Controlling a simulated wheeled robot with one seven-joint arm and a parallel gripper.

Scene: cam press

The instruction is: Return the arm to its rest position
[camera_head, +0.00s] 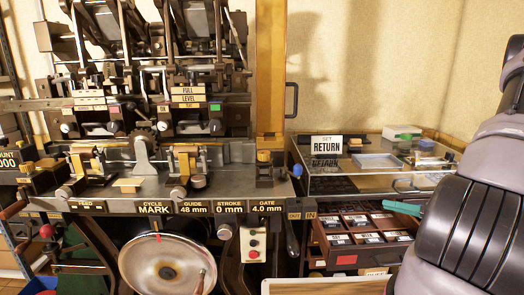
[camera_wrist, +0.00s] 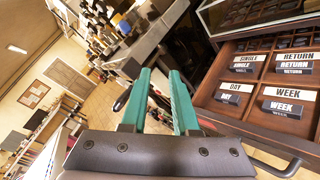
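My arm (camera_head: 470,210) fills the right side of the head view, in front of the open drawer and the glass-topped case. In the wrist view my gripper (camera_wrist: 160,74) shows two green fingers set apart, with nothing between them. A green finger of it also shows in the head view (camera_head: 403,207), beside the drawer's right side. The gripper is tilted, and in the wrist view the drawer lies to its right. I see no contact between the fingers and anything else.
The open drawer (camera_wrist: 226,117) holds labelled blocks such as WEEK (camera_wrist: 283,109) and DAY (camera_wrist: 230,97). The glass case (camera_head: 375,183) carries a RETURN sign (camera_head: 326,145) and a tray. The press (camera_head: 150,170) with its handwheel (camera_head: 166,270) stands left. Floor shows beyond the fingers.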

